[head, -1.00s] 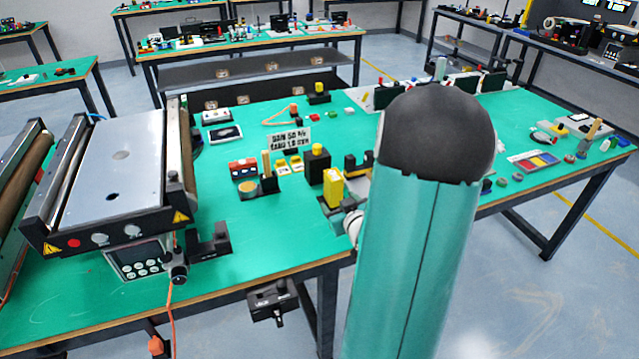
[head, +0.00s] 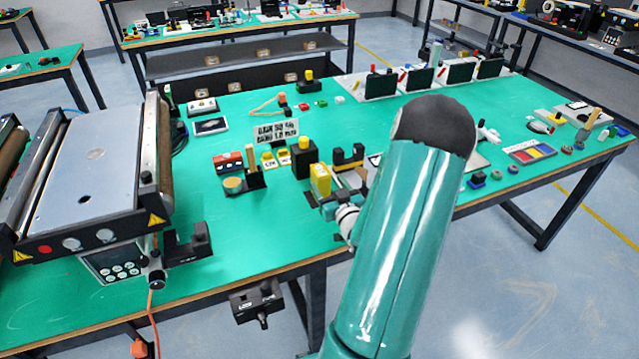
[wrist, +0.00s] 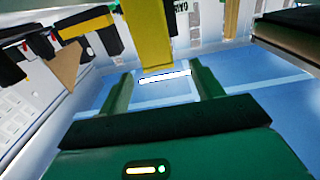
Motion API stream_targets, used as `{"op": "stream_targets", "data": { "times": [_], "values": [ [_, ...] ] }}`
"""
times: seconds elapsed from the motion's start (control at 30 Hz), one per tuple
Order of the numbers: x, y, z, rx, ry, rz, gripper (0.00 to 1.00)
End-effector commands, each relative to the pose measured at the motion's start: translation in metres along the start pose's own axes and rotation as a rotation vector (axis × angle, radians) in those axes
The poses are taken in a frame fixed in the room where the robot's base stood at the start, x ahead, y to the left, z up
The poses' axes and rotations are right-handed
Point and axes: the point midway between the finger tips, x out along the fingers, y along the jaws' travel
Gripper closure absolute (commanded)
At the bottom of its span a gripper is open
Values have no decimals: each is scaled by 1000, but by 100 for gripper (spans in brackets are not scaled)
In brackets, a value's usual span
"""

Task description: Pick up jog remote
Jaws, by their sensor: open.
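A yellow upright block (head: 320,180), which looks like the jog remote, stands near the front edge of the green table in the head view. In the wrist view the yellow block (wrist: 148,35) comes in from the top. Its near end shows roughly between my fingertips. My gripper (wrist: 160,78) is open, with a green finger on each side and a clear gap between them. In the head view my gripper (head: 328,206) is low at the table edge, close to the yellow block and partly hidden. I cannot tell whether they touch.
A black block with a yellow top (head: 304,158) stands just behind the yellow block. A black bracket (head: 348,158) is to its right. A red box (head: 228,161) and a small holder (head: 245,182) are to the left.

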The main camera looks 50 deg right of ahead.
Motion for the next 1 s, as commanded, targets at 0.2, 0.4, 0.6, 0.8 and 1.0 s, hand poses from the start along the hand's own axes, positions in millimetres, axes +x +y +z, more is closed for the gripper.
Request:
{"op": "stream_targets", "data": {
  "times": [0.2,0.4,0.6,0.8,1.0],
  "values": [
    [24,1,0,0,-1,-1,35],
    [50,3,1,1,0,-1,35],
    [76,3,1,0,-1,-3,35],
    [78,3,1,0,-1,-3,35],
    [77,3,1,0,-1,-3,64]
  ]
}}
